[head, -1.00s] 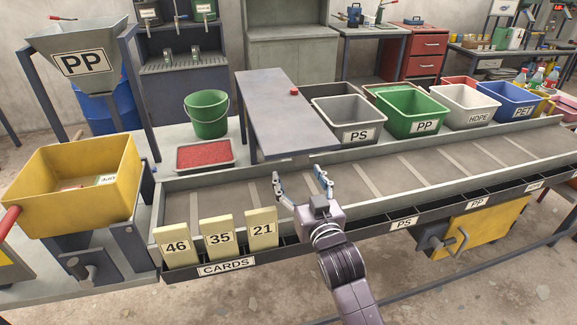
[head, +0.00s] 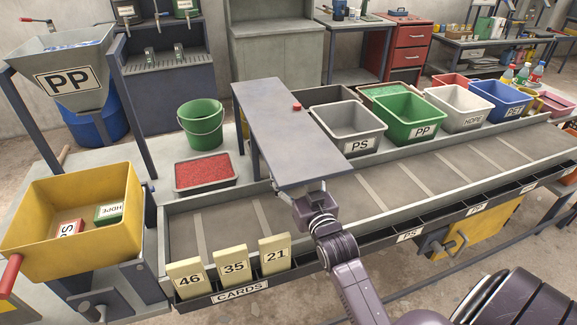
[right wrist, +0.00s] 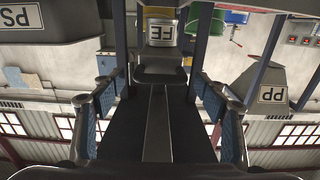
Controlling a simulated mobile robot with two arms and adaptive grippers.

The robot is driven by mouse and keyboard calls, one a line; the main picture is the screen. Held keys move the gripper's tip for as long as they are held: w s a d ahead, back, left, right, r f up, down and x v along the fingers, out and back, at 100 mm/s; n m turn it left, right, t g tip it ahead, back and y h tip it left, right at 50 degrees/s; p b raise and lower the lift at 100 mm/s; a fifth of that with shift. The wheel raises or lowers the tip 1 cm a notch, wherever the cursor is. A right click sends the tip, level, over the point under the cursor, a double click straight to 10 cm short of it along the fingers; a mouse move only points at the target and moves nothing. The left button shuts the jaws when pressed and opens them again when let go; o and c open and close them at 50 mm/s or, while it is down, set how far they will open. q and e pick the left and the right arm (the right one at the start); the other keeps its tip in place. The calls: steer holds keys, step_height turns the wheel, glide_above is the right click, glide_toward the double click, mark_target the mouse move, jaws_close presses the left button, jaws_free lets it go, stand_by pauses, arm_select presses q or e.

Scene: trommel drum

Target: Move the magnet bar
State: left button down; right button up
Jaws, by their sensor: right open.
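A long grey-blue board with a red knob, which looks like the magnet bar (head: 285,140), reaches over the conveyor; its far end is beside the green bucket. My right gripper (head: 307,190) is at the board's near end, and the board's edge hides most of its fingers. In the right wrist view, which is upside down, the fingers of this gripper (right wrist: 158,108) are apart. A dark flat surface with a lighter strip (right wrist: 157,120) fills the space between them. I cannot tell whether the fingers touch it. My left gripper is not in view.
The conveyor (head: 400,185) runs below the board. Bins marked PS (head: 345,118) and PP (head: 410,112) stand behind it. Number cards (head: 232,262) stand at its front left. A yellow tub (head: 70,240) is far left. An FE label (right wrist: 162,32) shows beyond the fingers.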

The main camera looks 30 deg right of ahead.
steer(key=shift+x, duration=0.85)
steer(key=shift+c, duration=0.4)
steer(key=c, duration=1.5)
steer(key=b+x, duration=0.1)
steer(key=x, duration=0.7)
steer(key=shift+w+a+f+b, duration=0.1)
steer(key=shift+w+b, duration=0.1)
steer(key=shift+b, duration=0.15)
steer(key=shift+c, duration=0.2)
steer(key=shift+w, duration=0.15)
steer(key=shift+r, duration=0.3)
